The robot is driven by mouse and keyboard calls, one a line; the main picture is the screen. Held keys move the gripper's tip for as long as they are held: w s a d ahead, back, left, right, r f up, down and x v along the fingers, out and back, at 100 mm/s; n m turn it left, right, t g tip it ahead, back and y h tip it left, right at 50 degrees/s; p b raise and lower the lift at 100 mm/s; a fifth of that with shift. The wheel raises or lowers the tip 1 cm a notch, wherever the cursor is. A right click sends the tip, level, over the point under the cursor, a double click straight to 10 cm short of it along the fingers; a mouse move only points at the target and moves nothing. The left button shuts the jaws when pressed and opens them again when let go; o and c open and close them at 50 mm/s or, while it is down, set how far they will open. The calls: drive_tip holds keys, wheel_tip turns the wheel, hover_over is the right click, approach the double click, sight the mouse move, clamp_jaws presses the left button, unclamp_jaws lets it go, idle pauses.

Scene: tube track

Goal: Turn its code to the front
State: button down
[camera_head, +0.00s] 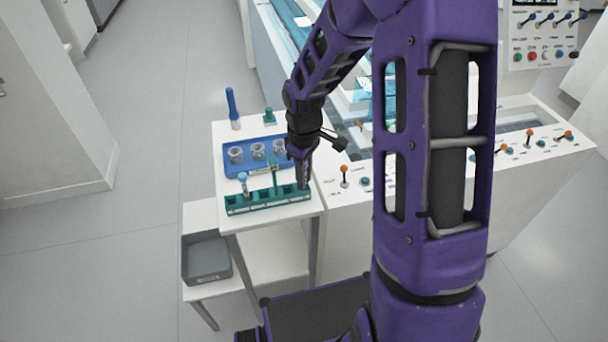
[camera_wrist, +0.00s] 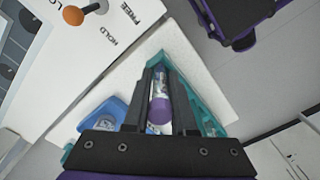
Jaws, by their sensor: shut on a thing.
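A tube (camera_wrist: 161,88) with a purple cap and a pale label shows between the fingers in the wrist view. Some marks show on the label, but I cannot make out a code. My gripper (camera_wrist: 164,78) is shut on this tube. In the head view, my gripper (camera_head: 303,186) points down at the right end of the teal rack (camera_head: 270,208); the held tube is hidden there. I cannot tell whether its lower end is in the rack. The rack also shows in the wrist view (camera_wrist: 208,122).
A blue tray (camera_head: 231,170) with clear round cups lies behind the rack. A blue upright handle (camera_head: 232,104) and a small teal object (camera_head: 269,117) stand farther back. A grey bin (camera_head: 206,262) sits lower left. The machine panel (camera_head: 343,198) with orange-knobbed levers is close on the right.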

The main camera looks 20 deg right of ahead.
drive_tip(key=c, duration=0.7)
unclamp_jaws()
drive_tip(key=shift+o, duration=0.2)
wheel_tip(320, 180, up, 17)
drive_tip(key=p, duration=0.3)
drive_tip(key=shift+r, duration=0.2)
drive_tip(key=shift+w, duration=0.1)
